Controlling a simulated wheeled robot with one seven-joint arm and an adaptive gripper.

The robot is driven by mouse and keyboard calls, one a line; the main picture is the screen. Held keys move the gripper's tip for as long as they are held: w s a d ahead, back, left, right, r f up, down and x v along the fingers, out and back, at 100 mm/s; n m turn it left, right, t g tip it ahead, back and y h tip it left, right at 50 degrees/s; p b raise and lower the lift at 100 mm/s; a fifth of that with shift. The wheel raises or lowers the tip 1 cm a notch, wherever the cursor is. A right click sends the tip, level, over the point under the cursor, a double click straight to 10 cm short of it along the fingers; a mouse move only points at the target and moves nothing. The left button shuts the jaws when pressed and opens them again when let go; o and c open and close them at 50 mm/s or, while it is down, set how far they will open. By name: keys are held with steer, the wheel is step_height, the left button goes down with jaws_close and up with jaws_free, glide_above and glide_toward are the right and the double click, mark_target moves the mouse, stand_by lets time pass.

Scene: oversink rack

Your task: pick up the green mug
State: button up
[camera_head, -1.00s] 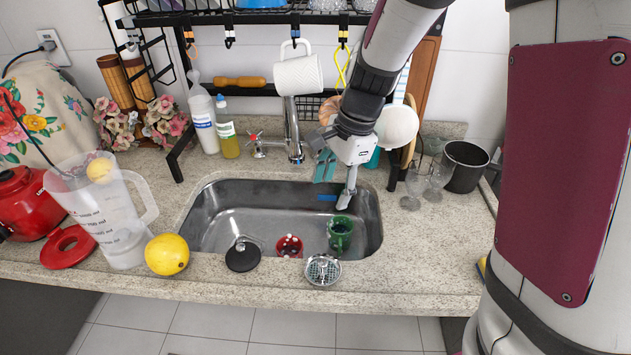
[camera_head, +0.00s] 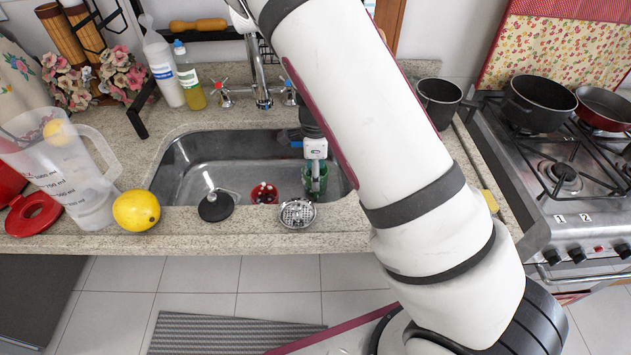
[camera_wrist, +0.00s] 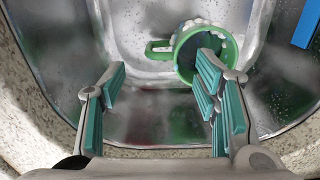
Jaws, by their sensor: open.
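The green mug (camera_head: 321,186) is in the right part of the sink, partly hidden behind my gripper (camera_head: 315,168). In the wrist view, the mug (camera_wrist: 184,40) is beyond the fingertips, with its mouth facing the camera, its handle to the left and whitish foam-like spots around its rim. My gripper (camera_wrist: 162,75) is open, its teal-padded fingers wide apart. The right finger overlaps the mug's mouth in the picture; I cannot tell whether it reaches inside. The handle lies in the gap between the fingers, and nothing is gripped.
The steel sink (camera_head: 215,155) surrounds the mug closely on the right. A red cup (camera_head: 264,193) stands to its left in the sink. A metal strainer (camera_head: 297,213) and a black stopper (camera_head: 216,206) are at the front edge. The faucet (camera_head: 262,85) rises behind.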

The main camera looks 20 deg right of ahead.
steer(key=shift+f, duration=3.55)
jaws_close()
